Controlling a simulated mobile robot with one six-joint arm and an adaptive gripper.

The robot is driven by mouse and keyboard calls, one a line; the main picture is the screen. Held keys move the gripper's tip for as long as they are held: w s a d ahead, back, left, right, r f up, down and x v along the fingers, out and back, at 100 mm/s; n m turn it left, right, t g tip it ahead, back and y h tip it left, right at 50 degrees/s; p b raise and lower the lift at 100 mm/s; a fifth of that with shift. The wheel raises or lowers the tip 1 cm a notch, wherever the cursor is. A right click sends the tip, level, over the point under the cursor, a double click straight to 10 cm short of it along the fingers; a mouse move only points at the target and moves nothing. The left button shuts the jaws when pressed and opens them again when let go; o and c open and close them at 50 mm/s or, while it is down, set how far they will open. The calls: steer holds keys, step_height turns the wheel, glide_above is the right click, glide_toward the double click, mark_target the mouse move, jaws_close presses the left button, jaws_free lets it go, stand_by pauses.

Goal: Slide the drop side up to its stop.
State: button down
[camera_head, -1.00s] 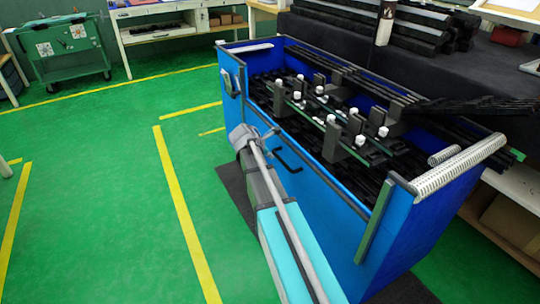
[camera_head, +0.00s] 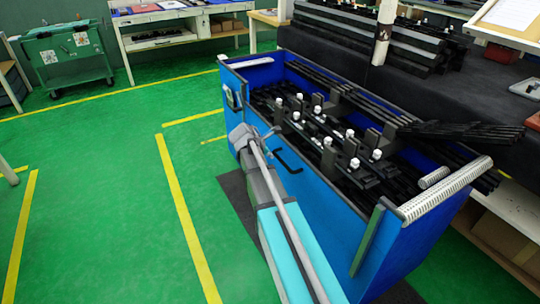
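The blue crate (camera_head: 421,232) stands right of centre, with its long drop side (camera_head: 318,185) facing me. The drop side's dark top edge runs below the corner rims, beside the white-capped black parts inside. A black bar handle (camera_head: 288,161) is on the drop side's outer face. My gripper (camera_head: 264,133) is at this face near its top edge, just left of the visible handle. Its fingers are small and partly hidden by my arm, so I cannot tell whether they grip anything.
Black trim strips (camera_head: 465,132) lie across the crate's back right corner. A silver ribbed roll (camera_head: 447,188) lies on the right rim. A dark bench (camera_head: 425,85) stands behind the crate. The green floor (camera_head: 90,215) on the left is clear.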

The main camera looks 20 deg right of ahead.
step_height(320, 180, up, 9)
steer(key=p, duration=0.8)
steer(key=shift+d, duration=0.2)
steer(key=shift+a+f+b, duration=0.1)
steer(key=shift+f+b, duration=0.05)
steer(key=shift+b, duration=0.15)
step_height(320, 180, down, 4)
steer(key=a+b, duration=0.1)
steer(key=b, duration=0.3)
steer(key=w+p+v, duration=0.1)
steer(key=p+v, duration=0.7)
steer(key=v, duration=0.2)
steer(key=shift+s+a, duration=0.1)
stand_by(0.7)
